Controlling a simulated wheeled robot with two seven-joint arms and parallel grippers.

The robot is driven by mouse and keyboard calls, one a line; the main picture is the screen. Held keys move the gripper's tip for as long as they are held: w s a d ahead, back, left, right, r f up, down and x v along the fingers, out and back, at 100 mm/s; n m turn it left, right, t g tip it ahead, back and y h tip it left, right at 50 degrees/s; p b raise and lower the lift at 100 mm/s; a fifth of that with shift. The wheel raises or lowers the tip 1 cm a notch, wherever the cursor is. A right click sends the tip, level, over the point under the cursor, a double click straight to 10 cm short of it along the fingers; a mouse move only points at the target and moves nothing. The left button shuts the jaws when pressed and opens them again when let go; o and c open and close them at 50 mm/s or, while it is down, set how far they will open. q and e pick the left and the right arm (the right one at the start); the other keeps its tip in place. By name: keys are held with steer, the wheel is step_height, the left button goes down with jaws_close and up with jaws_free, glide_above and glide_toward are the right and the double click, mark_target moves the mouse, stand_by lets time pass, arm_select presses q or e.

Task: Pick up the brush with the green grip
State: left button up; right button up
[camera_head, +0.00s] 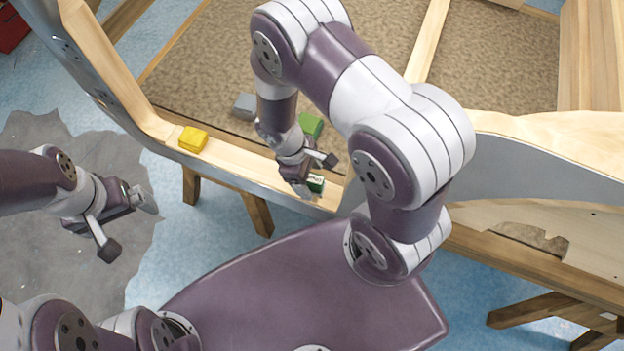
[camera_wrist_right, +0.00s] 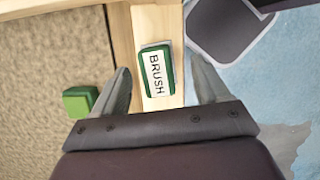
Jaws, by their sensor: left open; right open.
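The brush shows as a green-edged block with a white label reading BRUSH (camera_wrist_right: 155,72). It lies on the wooden frame rail, and its end shows in the head view (camera_head: 316,184) just beside my right gripper. My right gripper (camera_head: 312,174) is open above the rail. In the right wrist view its two fingers (camera_wrist_right: 163,80) stand either side of the brush, with visible gaps; no contact shows. My left gripper (camera_head: 127,222) is open and empty, out over the floor at the left.
A green block (camera_head: 311,124) and a grey block (camera_head: 245,106) lie on the brown panel near the rail. A yellow block (camera_head: 193,139) sits on the rail to the left. The wooden frame's curved side (camera_head: 560,165) rises at the right.

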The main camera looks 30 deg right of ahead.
mark_target(311, 178)
steer(key=x, duration=0.3)
steer(key=shift+d, duration=0.25)
steer(key=shift+f, duration=0.2)
steer(key=c, duration=1.2)
steer(key=shift+o, duration=0.2)
steer(key=shift+r, duration=0.15)
